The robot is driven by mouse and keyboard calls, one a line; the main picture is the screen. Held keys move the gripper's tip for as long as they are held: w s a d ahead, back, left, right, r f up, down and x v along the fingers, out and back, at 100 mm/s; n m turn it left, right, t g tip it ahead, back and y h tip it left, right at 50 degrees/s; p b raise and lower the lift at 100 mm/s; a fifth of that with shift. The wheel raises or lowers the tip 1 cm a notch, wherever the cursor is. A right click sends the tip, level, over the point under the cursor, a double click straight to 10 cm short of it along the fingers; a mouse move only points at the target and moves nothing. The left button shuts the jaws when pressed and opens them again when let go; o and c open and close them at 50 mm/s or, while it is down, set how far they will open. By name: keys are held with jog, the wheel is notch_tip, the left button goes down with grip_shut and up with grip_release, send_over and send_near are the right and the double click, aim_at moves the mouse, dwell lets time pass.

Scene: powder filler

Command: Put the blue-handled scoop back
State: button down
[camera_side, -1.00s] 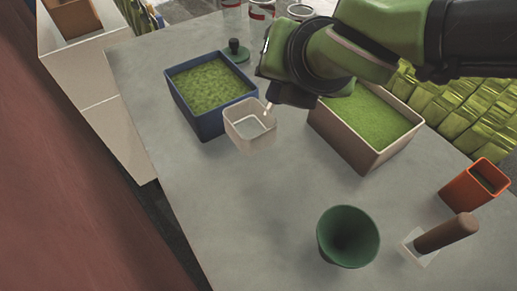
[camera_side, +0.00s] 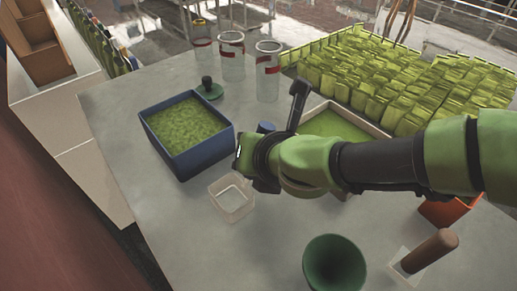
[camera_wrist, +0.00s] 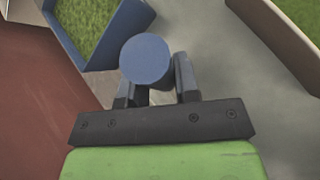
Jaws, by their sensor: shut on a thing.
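The blue-handled scoop has a clear square cup (camera_side: 231,197), just in front of the blue bin in the side view. Its cup looks empty. The round blue handle end (camera_side: 265,127) shows above my gripper (camera_side: 247,168), and fills the middle of the wrist view (camera_wrist: 147,60). My gripper is shut on the handle, with one finger on each side of it in the wrist view (camera_wrist: 157,92). My gripper hides most of the handle. I cannot tell whether the cup touches the table.
A blue bin (camera_side: 205,160) of green powder stands behind the cup; a beige bin (camera_side: 375,131) is partly behind my arm. A green funnel (camera_side: 334,265), a brown-handled scoop (camera_side: 432,251) and an orange container (camera_side: 452,212) are nearer the front. Clear jars (camera_side: 232,58) stand behind.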

jog(key=c, duration=0.8)
grip_release()
jog(key=shift+c, duration=0.2)
jog(key=shift+s+d+r, duration=0.1)
jog(key=shift+s+r, duration=0.15)
jog(key=shift+r, duration=0.1)
jog(key=v, duration=1.1)
jog(key=shift+d+r, duration=0.1)
jog(key=shift+r, duration=0.1)
